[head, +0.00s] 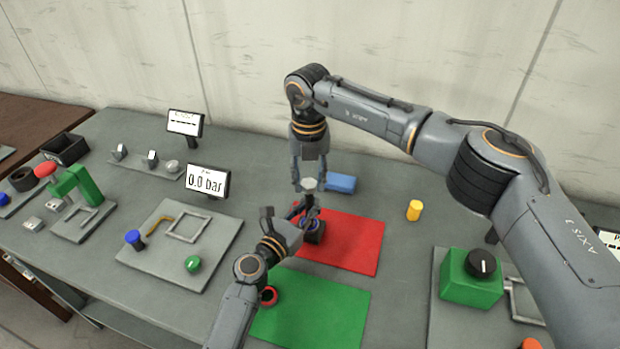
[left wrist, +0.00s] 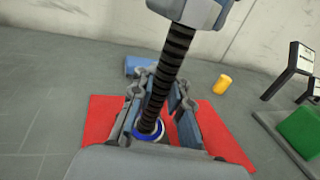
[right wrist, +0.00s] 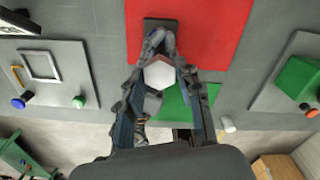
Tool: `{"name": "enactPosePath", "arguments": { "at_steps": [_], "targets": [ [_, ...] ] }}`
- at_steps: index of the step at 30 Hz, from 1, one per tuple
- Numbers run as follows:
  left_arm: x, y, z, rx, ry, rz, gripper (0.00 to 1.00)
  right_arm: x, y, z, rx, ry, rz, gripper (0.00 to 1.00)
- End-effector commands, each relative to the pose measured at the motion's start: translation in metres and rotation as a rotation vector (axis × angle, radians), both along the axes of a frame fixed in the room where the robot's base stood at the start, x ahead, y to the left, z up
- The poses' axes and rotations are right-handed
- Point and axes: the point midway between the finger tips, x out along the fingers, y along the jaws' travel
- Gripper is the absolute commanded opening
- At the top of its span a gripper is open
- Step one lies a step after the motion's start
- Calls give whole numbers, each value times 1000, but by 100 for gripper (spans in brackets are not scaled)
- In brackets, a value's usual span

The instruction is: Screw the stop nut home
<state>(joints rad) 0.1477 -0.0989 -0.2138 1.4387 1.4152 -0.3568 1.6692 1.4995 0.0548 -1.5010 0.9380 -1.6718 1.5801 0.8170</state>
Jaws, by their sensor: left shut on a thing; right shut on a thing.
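The screw jack has a dark base (head: 316,236) on the red mat and a black threaded spindle (left wrist: 170,75) rising from a blue ring (left wrist: 149,132). My left gripper (head: 303,222) is shut around the jack low down, at the blue ring; its fingers (left wrist: 155,120) partly hide the contact. A pale hexagonal piece, seemingly the stop nut (right wrist: 160,73), is at the spindle's top; it also shows in the head view (head: 309,184). My right gripper (head: 309,182) points down and is shut on it. The thread inside the nut is hidden.
The jack stands on a red mat (head: 352,252), with a green mat (head: 325,312) in front. A red ring (head: 268,296) lies by the green mat's left edge. Boards with fixtures flank both sides.

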Motion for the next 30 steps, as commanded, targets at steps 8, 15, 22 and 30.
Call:
{"name": "enactPosePath", "arguments": {
  "at_steps": [8,15,22,30],
  "targets": [
    [1,5,-3,5,3,9,0,1,-3,-2,-5,0,-76,47],
    [0,4,-3,5,3,7,0,1,-1,-1,-2,-1,-72,62],
    [0,3,-3,5,3,6,0,1,-1,6,0,-3,-71,62],
    [0,3,-3,5,3,5,0,2,-2,57,1,-6,-72,62]
  ]
}}
